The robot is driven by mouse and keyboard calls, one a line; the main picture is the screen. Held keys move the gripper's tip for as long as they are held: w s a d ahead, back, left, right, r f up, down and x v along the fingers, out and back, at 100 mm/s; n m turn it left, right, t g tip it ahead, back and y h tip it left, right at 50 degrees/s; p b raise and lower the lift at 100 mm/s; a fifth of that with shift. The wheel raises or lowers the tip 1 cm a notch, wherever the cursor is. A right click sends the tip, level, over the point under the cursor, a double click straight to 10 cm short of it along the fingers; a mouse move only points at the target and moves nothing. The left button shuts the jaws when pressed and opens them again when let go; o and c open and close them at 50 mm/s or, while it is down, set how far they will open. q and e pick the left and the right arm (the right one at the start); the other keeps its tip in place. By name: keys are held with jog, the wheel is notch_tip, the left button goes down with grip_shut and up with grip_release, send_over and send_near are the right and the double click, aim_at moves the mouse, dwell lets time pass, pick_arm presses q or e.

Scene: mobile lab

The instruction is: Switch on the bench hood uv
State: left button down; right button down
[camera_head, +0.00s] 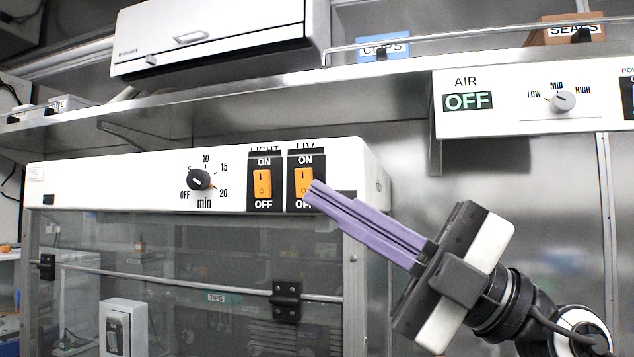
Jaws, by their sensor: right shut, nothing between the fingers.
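The bench hood (110,184) has a white control panel across its top front. The UV switch (301,174) is an orange rocker on a black plate, marked ON above and OFF below. My right gripper (312,189) comes in from the lower right with its purple fingers shut and empty. The light switch (262,184) is a matching orange rocker just to the left. My left gripper is not in view.
A timer knob (199,179) sits left of the switches. A shelf (250,92) runs above the hood, with a blue CLIPS box (384,48) and an orange SEALS box (573,30). An air panel (500,122) reading OFF hangs at upper right.

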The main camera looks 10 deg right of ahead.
aim_at(317, 174)
jog(key=w+d+r+m+t+h, duration=0.1)
jog(key=w+d+r+t+h, duration=0.2)
jog(key=d+h, duration=0.3)
jog(key=h, duration=0.2)
jog(key=shift+r+m+t+h, duration=0.2)
jog(key=shift+m+t+h, duration=0.1)
jog(key=shift+t, duration=0.1)
jog(key=w+a+p, duration=0.1)
jog(key=w+a, duration=0.1)
jog(key=w, duration=0.1)
jog(key=w+a+r+p, duration=0.1)
jog(key=w+a+p, duration=0.1)
jog(key=w, duration=0.1)
jog(key=w+a+p, duration=0.2)
jog(key=w, duration=0.1)
jog(key=shift+a+r, duration=0.15)
jog(key=shift+w, duration=0.5)
jog(key=shift+d, duration=0.2)
